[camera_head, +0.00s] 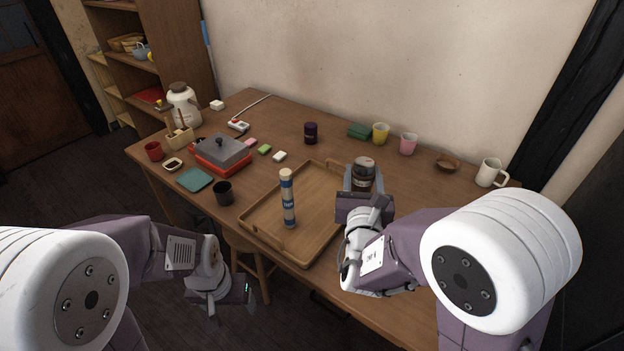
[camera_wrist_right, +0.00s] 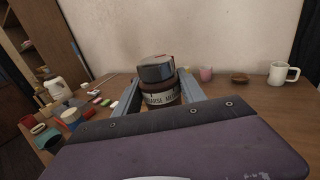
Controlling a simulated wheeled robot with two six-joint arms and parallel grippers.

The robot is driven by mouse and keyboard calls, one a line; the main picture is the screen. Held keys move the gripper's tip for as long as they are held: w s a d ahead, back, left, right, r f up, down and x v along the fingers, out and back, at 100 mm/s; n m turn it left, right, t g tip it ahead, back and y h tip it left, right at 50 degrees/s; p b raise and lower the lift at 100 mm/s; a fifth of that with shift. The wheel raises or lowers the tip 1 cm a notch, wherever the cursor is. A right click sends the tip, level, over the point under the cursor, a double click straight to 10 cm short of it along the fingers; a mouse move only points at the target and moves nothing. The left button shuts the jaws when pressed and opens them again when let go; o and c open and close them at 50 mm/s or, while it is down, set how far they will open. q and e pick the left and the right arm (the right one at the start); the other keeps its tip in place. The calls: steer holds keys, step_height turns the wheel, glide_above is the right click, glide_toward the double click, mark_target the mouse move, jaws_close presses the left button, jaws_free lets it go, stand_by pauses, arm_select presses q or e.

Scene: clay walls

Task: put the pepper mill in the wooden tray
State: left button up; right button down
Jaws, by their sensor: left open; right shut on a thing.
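The pepper mill (camera_head: 364,168), a dark jar with a grey angular cap and a pale label band, is between the fingers of my right gripper (camera_head: 364,180). In the right wrist view the mill (camera_wrist_right: 160,94) stands upright with the shut fingers on either side. It is at the right side of the wooden tray (camera_head: 267,242); whether its base is on the table or raised is hidden. My left gripper (camera_head: 234,293) is open and empty, low in front of the table's front edge.
A tall blue and cream tube (camera_head: 288,205) stands in the tray, with bare floor around it. A dark cup (camera_head: 223,193) and a red box with grey lid (camera_head: 221,152) are left of the tray. A dark jar (camera_head: 310,133) stands behind; a white mug (camera_head: 490,173) is far right.

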step_height(320, 180, down, 2)
steer(key=shift+f+b, duration=0.25)
steer(key=shift+b, duration=0.15)
steer(key=shift+s+a+f, duration=0.1)
steer(key=shift+s, duration=0.25)
steer(key=shift+w, duration=0.15)
steer(key=w+a+p, duration=0.1)
steer(key=p, duration=0.1)
steer(key=shift+w+f+p, duration=0.2)
steer(key=shift+p, duration=0.1)
steer(key=w+a+f+b, duration=0.1)
steer(key=w+a+f, duration=0.1)
steer(key=f, duration=0.1)
steer(key=w+a+f+b, duration=0.1)
steer(key=w+a+f, duration=0.1)
steer(key=w+f, duration=0.1)
steer(key=w+a+f, duration=0.2)
steer(key=f, duration=0.3)
steer(key=shift+w+a+b, duration=0.25)
steer(key=shift+a+b, duration=0.05)
steer(key=shift+b, duration=0.1)
arm_select(q)
steer(key=shift+f, duration=0.9)
arm_select(e)
steer(key=shift+r, duration=0.15)
arm_select(q)
steer(key=shift+s+f, duration=0.1)
